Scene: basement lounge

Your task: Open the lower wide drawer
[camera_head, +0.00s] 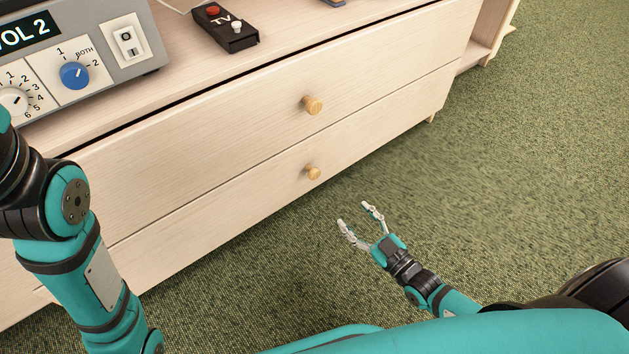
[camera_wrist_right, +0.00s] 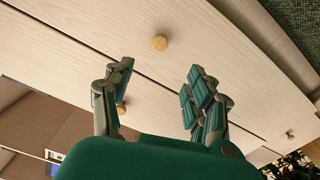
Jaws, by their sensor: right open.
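The lower wide drawer (camera_head: 230,213) is the bottom pale wood front of the cabinet, and it looks shut flush. Its round wooden knob (camera_head: 313,172) shows at the middle of the head view. My right gripper (camera_head: 355,214) is open and empty over the carpet, apart from the knob, below and right of it in the picture. In the right wrist view, the open fingers (camera_wrist_right: 158,78) face the drawer fronts, with a knob (camera_wrist_right: 160,42) beyond the gap between them. Only part of my left arm shows; its gripper is out of view.
The upper drawer (camera_head: 215,135) with its own knob (camera_head: 313,105) also looks shut. A grey control box (camera_head: 150,62) and a black TV switch box (camera_head: 225,28) stand on the cabinet top. Green carpet (camera_head: 520,170) lies clear at the right.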

